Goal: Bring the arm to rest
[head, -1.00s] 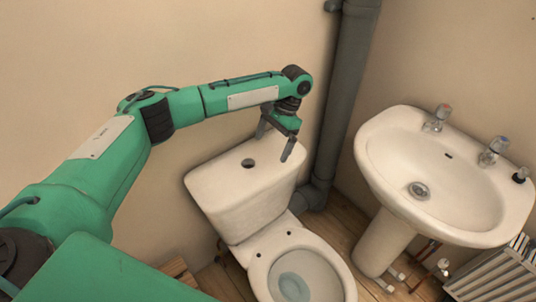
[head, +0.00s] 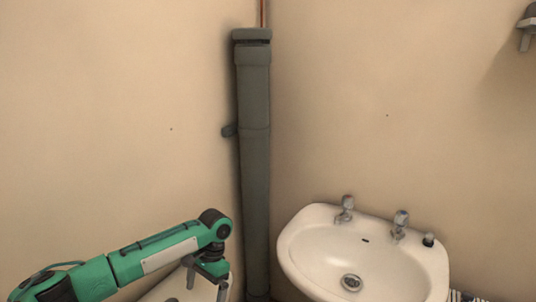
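My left arm (head: 150,255), green with dark joints, comes in from the lower left. My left gripper (head: 207,284) points down at the bottom of the head view, over the pale toilet cistern (head: 160,292). Its two dark fingers stand apart with nothing between them. I cannot tell how high it is above the cistern lid. My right gripper is not in view.
A thick grey pipe (head: 253,150) stands upright in the wall corner, just right of my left gripper. A white washbasin (head: 320,262) with two taps is to the right. A grey fitting (head: 529,28) is at the upper right. The walls between are mostly bare.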

